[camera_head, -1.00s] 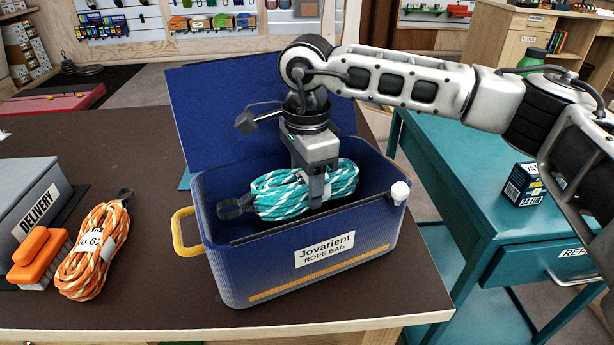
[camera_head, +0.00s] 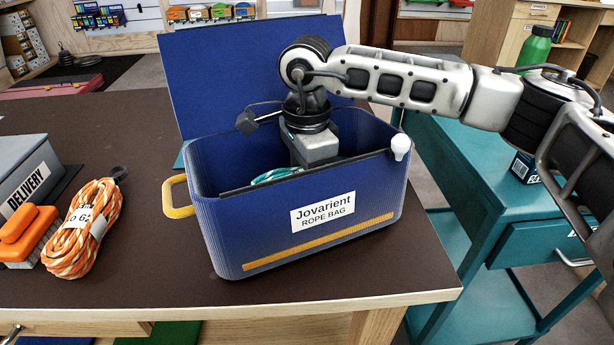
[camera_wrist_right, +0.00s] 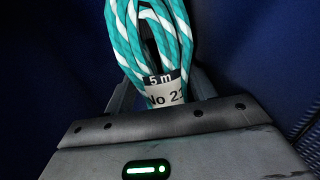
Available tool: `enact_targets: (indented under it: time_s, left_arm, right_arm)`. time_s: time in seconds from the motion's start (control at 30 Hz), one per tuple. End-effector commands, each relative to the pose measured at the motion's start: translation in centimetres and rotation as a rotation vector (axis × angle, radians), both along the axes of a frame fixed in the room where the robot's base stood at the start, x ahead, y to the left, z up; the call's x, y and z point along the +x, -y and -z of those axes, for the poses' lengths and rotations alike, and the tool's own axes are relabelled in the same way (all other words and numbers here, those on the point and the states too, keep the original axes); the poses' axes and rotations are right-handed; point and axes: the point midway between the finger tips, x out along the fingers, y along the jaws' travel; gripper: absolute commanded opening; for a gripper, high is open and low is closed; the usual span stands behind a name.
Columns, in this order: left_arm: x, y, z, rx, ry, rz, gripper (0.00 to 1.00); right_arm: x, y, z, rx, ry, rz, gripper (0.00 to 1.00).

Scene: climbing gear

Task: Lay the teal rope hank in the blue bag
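The blue bag (camera_head: 240,240) stands open on the dark-topped counter, its lid raised at the back and its label facing me. My right gripper (camera_wrist_right: 160,97) reaches down inside it; in the head view its fingers are hidden behind the front wall. The teal rope hank (camera_wrist_right: 150,35) is between its fingers in the right wrist view, gripped at the paper band marked 5 m. In the head view only a sliver of the hank (camera_head: 275,175) shows above the front rim. Whether it touches the bag floor is hidden. My left gripper is not in view.
An orange rope hank (camera_head: 83,228) lies left of the bag, beside an orange brush (camera_head: 28,235) and a grey DELIVERY box (camera_head: 25,175). A teal cart (camera_head: 470,200) stands to the right. A white knob (camera_head: 400,147) sits at the bag's right rim. The counter's front is clear.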

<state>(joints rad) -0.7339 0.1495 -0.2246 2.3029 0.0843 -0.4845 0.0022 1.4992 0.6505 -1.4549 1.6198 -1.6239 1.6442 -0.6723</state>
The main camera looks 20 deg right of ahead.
Motion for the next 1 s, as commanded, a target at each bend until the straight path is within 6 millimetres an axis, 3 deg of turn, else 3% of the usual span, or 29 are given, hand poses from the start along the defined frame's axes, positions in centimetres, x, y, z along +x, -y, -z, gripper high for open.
enact_targets:
  time_s: [0.33,0.47,0.57,1.0]
  left_arm:
    - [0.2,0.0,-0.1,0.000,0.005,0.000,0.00]
    - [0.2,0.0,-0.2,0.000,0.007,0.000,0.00]
    - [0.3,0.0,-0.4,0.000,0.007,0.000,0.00]
    - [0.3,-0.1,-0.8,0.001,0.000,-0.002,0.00]
  right_arm:
    - [0.0,0.0,0.1,-0.002,-0.003,0.000,0.74]
    - [0.0,0.0,-0.8,0.000,0.001,0.001,0.74]
    - [0.1,0.0,-2.4,-0.001,0.002,0.000,0.74]
    - [0.0,0.0,-12.7,0.000,0.001,0.000,0.74]
